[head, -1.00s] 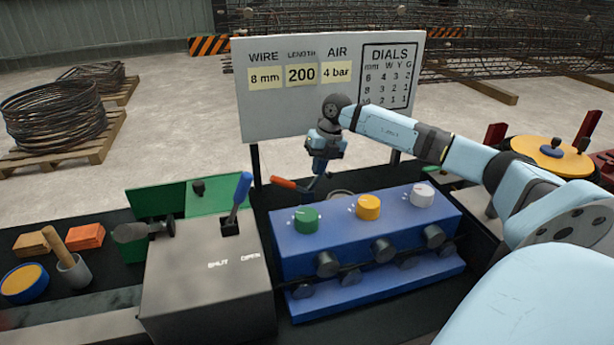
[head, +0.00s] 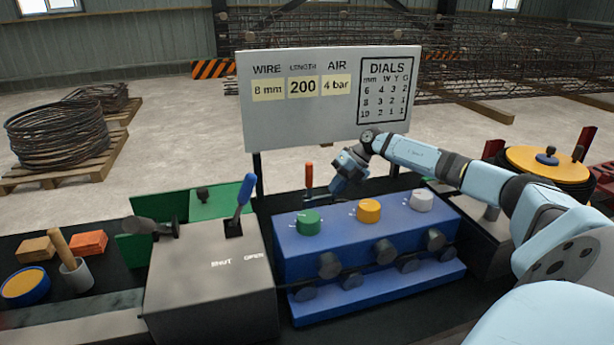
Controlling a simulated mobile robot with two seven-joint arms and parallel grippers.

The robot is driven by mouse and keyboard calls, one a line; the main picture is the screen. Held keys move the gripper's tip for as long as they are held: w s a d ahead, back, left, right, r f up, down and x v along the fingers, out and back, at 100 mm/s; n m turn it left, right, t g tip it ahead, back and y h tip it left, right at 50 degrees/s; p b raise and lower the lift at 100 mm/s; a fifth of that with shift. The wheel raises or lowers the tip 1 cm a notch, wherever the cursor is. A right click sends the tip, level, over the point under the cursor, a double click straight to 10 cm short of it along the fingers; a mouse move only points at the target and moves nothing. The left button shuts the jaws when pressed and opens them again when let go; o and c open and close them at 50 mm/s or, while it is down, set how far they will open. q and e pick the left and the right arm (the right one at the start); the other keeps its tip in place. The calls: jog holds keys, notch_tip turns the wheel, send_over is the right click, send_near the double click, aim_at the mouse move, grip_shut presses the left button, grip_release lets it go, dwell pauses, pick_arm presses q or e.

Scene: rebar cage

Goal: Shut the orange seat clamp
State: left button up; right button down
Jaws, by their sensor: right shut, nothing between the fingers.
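The orange seat clamp (head: 309,176) stands behind the left half of the blue dial box, its orange handle pointing almost straight up. Its base is hidden behind the box. My right gripper (head: 334,189) is shut and empty, just right of the clamp's handle, pointing down and to the left. Its tips are close to the lever's lower part; I cannot tell whether they touch. My left gripper is not in view.
The blue box (head: 345,235) carries green, yellow and white dials in front of the clamp. A grey box (head: 205,275) with a blue lever (head: 245,190) stands to the left. A white sign board (head: 310,120) rises behind. A yellow-topped reel (head: 545,162) is at right.

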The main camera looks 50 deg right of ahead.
jog(key=shift+d+f, duration=0.1)
jog(key=shift+f, duration=0.25)
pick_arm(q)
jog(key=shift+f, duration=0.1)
pick_arm(e)
jog(key=shift+s+f, duration=0.15)
jog(key=shift+f, duration=0.15)
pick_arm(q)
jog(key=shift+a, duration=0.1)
pick_arm(e)
jog(key=shift+r, duration=0.1)
jog(key=shift+r+p, duration=0.3)
jog(key=shift+p, duration=0.1)
pick_arm(q)
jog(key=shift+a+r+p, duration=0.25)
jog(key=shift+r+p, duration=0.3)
jog(key=shift+p, duration=0.3)
pick_arm(e)
jog(key=v, duration=1.2)
jog(key=shift+s+d+f, duration=0.15)
jog(key=shift+d, duration=0.35)
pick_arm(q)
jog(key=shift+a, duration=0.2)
